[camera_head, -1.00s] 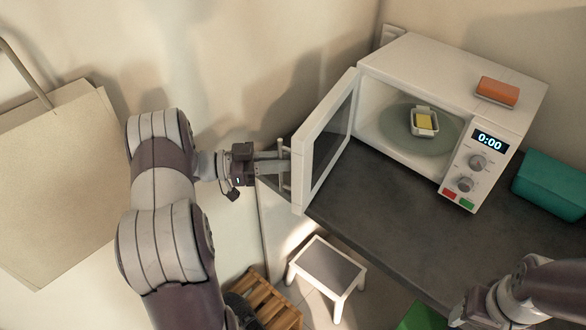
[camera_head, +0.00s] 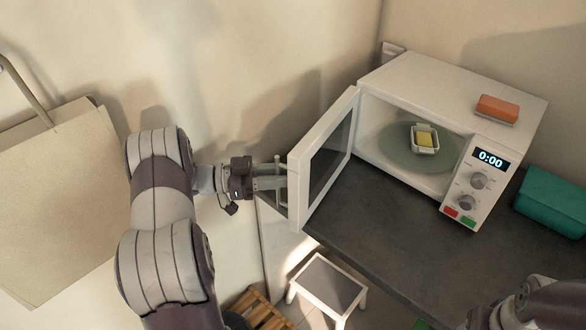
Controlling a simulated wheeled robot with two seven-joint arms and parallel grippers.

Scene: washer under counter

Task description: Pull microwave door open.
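The white microwave (camera_head: 440,95) stands on the dark counter. Its door (camera_head: 322,160) is swung wide open to the left, with a dark window. The door handle (camera_head: 277,164) is a thin upright bar on the door's outer face. My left gripper (camera_head: 272,183) reaches in from the left with its fingers at the handle and appears shut on it; the fingertips are partly hard to make out. Inside, a small white dish with a yellow block (camera_head: 425,139) sits on the round turntable (camera_head: 400,155). My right arm shows at the lower right, its fingertips out of view.
An orange-brown block (camera_head: 497,108) lies on the microwave. A teal box (camera_head: 552,200) stands right of it. The counter (camera_head: 400,235) is clear in front. A small white stool (camera_head: 327,284) and a wooden slatted item (camera_head: 258,310) are below. A beige bag (camera_head: 60,200) is at left.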

